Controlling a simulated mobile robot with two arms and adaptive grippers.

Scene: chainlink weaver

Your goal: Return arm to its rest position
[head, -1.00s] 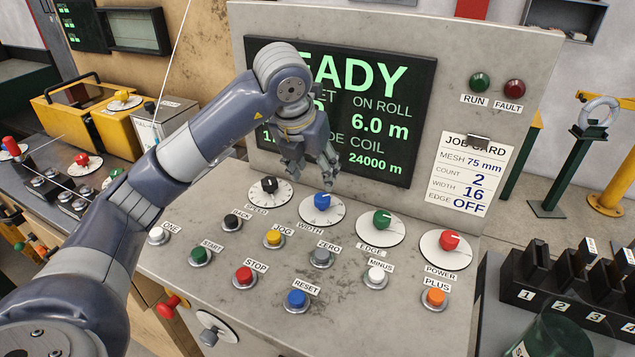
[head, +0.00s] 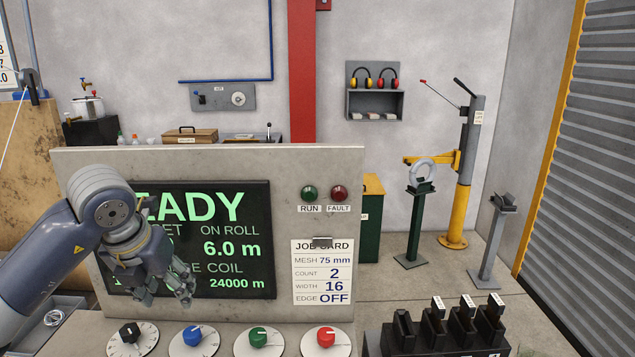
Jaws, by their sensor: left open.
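My left arm reaches in from the left. Its gripper (head: 168,290) is open and empty, in front of the control panel's screen (head: 232,240), covering part of its green text, which reads READY and 6.0 m. The gripper hangs above the row of knobs and appears apart from them. Below it are the black knob (head: 130,332) and the blue knob (head: 192,335). The green knob (head: 258,336) and red knob (head: 326,337) stand further right. My right gripper is not in view.
The job card (head: 322,272) hangs on the panel (head: 200,157) under the green and red lamps. A black rack (head: 440,338) with numbered slots stands at the lower right. Behind are a green stand (head: 414,225), a yellow-and-grey post (head: 462,180) and open floor.

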